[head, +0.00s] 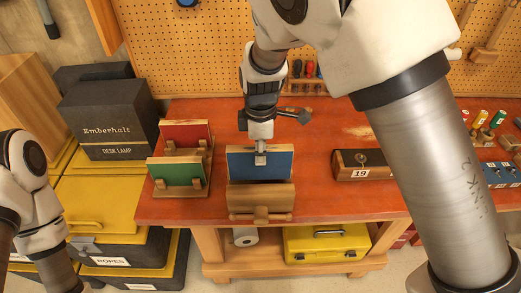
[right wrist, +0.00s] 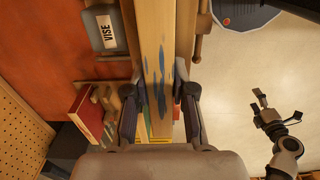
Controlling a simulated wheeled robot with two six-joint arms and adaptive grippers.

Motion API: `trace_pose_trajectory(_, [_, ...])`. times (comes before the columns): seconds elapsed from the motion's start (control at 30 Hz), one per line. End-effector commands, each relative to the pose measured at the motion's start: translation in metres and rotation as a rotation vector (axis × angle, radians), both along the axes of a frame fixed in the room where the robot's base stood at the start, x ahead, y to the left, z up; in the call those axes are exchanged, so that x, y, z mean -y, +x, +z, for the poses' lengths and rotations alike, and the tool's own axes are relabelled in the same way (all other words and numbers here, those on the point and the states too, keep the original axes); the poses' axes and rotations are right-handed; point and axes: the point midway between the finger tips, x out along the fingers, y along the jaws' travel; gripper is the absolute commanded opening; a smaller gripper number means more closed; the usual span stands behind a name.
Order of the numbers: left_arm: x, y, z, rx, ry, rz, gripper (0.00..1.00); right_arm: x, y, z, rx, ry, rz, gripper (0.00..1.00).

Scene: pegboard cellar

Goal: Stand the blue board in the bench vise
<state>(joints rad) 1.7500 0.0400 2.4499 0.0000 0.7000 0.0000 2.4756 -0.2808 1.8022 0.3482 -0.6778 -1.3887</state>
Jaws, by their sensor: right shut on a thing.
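The blue board (head: 278,163) stands upright at the wooden bench vise (head: 262,199), near the bench's front edge. My right gripper (head: 261,156) is shut on its top edge from above. In the right wrist view the board's paint-marked wooden edge (right wrist: 158,60) lies between my right gripper's fingers (right wrist: 159,100), with wooden jaw parts on both sides. The vise's front jaw hides the board's lower edge in the head view, so I cannot tell how deep it sits. My left gripper (right wrist: 277,108) shows apart from the bench in the right wrist view, with its fingers spread and empty.
A rack left of the vise holds a red board (head: 185,133) and a green board (head: 178,173). A black desk lamp box (head: 108,120) is at the left. Bare bench top lies between vise and block.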

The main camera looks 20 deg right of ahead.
Motion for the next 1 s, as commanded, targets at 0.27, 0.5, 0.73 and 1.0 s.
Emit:
trace_pose_trajectory(0.27, [0.0, 0.0, 0.004, 0.0, 0.0, 0.0, 0.85, -0.0001, 0.0015, 0.0006, 0.0, 0.0, 0.0, 0.0])
trace_pose_trajectory(0.5, [0.0, -0.0001, 0.0047, 0.0, 0.0, 0.0, 0.85, -0.0001, 0.0014, 0.0009, 0.0, 0.0, 0.0, 0.0])
trace_pose_trajectory(0.73, [-0.0001, -0.0001, 0.008, 0.0, 0.0, 0.0, 0.85, -0.0002, 0.0005, 0.0008, 0.0, 0.0, 0.0, 0.0])
trace_pose_trajectory(1.0, [0.0, -0.0001, 0.0075, 0.0, 0.0, 0.0, 0.85, -0.0002, 0.0006, 0.0003, 0.0, 0.0, 0.0, 0.0])
